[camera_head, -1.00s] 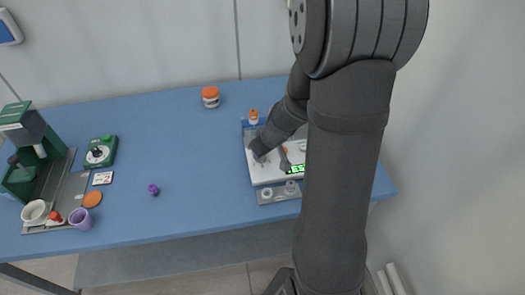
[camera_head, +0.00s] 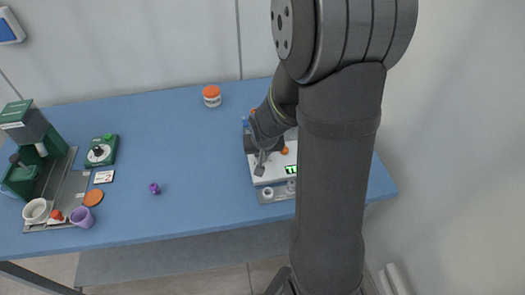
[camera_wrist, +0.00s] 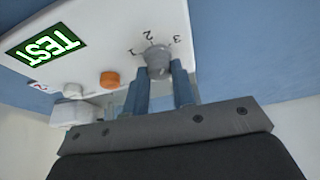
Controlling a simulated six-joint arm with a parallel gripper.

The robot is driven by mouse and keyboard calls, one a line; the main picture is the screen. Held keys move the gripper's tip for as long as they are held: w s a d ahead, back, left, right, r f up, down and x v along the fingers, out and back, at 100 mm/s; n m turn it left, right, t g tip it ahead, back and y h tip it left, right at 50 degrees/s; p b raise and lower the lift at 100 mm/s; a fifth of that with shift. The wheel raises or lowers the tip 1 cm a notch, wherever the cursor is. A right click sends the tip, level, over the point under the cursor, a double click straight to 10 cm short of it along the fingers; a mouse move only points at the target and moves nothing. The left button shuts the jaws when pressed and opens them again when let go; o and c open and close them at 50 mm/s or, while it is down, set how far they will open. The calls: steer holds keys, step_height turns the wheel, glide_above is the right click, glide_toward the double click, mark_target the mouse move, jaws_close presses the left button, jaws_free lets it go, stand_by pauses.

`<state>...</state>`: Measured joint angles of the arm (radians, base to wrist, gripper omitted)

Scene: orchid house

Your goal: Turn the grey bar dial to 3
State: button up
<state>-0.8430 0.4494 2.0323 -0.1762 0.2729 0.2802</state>
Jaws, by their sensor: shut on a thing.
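The grey bar dial (camera_wrist: 158,60) sits on a white panel (camera_wrist: 85,30), with the marks 1, 2 and 3 printed around it. In the wrist view my gripper (camera_wrist: 160,78) has its two blue-grey fingers on either side of the dial, shut on it. The dial's near end lies between the fingertips; I cannot tell exactly which mark it points to. In the head view my gripper (camera_head: 262,162) is over the left part of the white panel (camera_head: 282,178), and my arm hides the panel's right side. The dial is not clear there.
The panel has a green TEST display (camera_wrist: 45,45) and an orange knob (camera_wrist: 110,79). A jar with an orange lid (camera_head: 212,96) stands behind to the left. A purple object (camera_head: 154,188), a green box (camera_head: 101,151) and a green machine (camera_head: 32,140) are further left. The table's middle is clear.

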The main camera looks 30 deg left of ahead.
steer(key=shift+a+m+t+h, duration=0.1)
steer(key=shift+m+t+h, duration=0.2)
steer(key=shift+m, duration=0.75)
steer(key=shift+a+m+t+h, duration=0.15)
steer(key=shift+m+h, duration=0.25)
steer(key=shift+m, duration=0.65)
steer(key=shift+d+m, duration=0.1)
steer(key=shift+m, duration=0.3)
steer(key=shift+s, duration=0.1)
steer(key=o, duration=1)
steer(key=v, duration=1.7)
steer(key=shift+s+a+r, duration=0.1)
steer(key=shift+a+r, duration=0.05)
steer(key=shift+a, duration=0.05)
